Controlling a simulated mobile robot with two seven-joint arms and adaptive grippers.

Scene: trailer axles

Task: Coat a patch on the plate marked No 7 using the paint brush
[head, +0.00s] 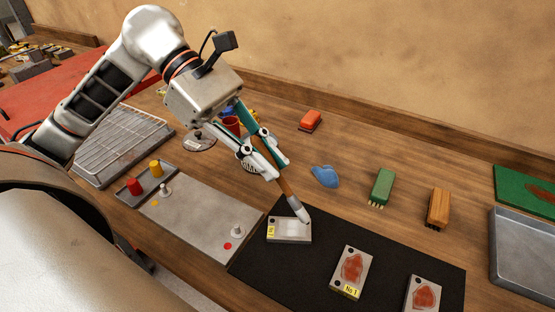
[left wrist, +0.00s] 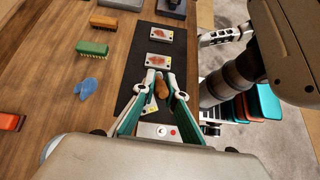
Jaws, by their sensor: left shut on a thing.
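My left gripper (head: 282,170) is shut on the paint brush (head: 288,191), which has a brown handle and a grey lower part. In the left wrist view the brown handle (left wrist: 162,90) shows between the fingers. The brush slants down, its tip at the right end of a grey plate with a yellow tag (head: 285,236). I cannot tell if the tip touches it. The tag is too small to read surely; this plate shows no rust-red patch. Plate No 1 (head: 341,282) and another plate (head: 412,303) carry rust-red patches. My right gripper is not in view.
The plates lie on a black mat (head: 385,248). Green (head: 381,187) and orange-brown (head: 438,208) brushes, a blue cloth-like piece (head: 325,176) and a red block (head: 310,121) lie behind it. A metal tray (head: 525,255) stands right, a wire rack (head: 125,140) left.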

